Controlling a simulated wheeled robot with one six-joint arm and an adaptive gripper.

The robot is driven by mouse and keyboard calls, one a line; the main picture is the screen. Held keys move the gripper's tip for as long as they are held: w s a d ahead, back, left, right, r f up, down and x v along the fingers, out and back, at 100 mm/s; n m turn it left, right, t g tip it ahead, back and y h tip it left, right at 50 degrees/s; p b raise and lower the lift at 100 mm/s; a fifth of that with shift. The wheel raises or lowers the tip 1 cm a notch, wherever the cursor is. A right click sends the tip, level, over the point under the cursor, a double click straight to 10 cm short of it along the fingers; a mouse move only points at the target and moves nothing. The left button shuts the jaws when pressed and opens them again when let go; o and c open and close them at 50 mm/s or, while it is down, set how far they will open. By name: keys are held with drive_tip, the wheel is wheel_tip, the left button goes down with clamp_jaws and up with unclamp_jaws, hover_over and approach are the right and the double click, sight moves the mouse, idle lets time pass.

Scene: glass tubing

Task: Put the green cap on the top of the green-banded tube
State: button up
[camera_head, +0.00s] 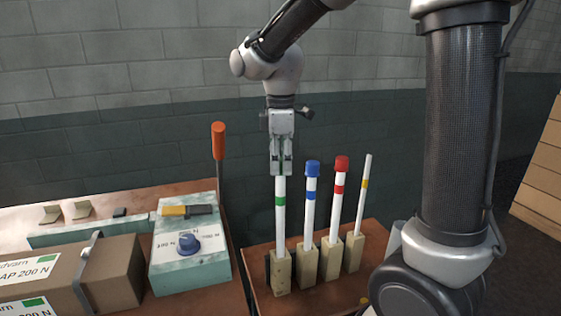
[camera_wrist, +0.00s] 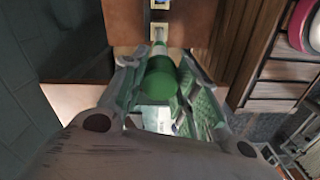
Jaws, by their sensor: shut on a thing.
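The green-banded tube (camera_head: 280,222) stands upright in a pale block (camera_head: 280,272), leftmost in its row. My gripper (camera_head: 281,168) points straight down directly over this tube, with its fingertips at the tube's top end. In the wrist view my gripper (camera_wrist: 160,88) is shut on the green cap (camera_wrist: 157,83), which sits between the two pads. The cap is mostly hidden by the fingers in the head view. The cap is in line with the tube, but I cannot tell whether it is seated on the tube or just above it.
Close to the right stand a blue-capped tube (camera_head: 311,210), a red-capped tube (camera_head: 337,205) and a leaning, uncapped yellow-banded tube (camera_head: 362,205). To the left are a teal box with a blue knob (camera_head: 188,244), an orange-handled tool (camera_head: 218,141) and a brown carton (camera_head: 108,272).

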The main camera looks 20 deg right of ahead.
drive_tip(key=shift+f, duration=0.6)
idle(0.5)
drive_tip(key=o, duration=0.8)
drive_tip(key=shift+c, duration=0.2)
drive_tip(key=o, duration=0.6)
drive_tip(key=shift+c, duration=0.2)
drive_tip(key=shift+r, duration=4)
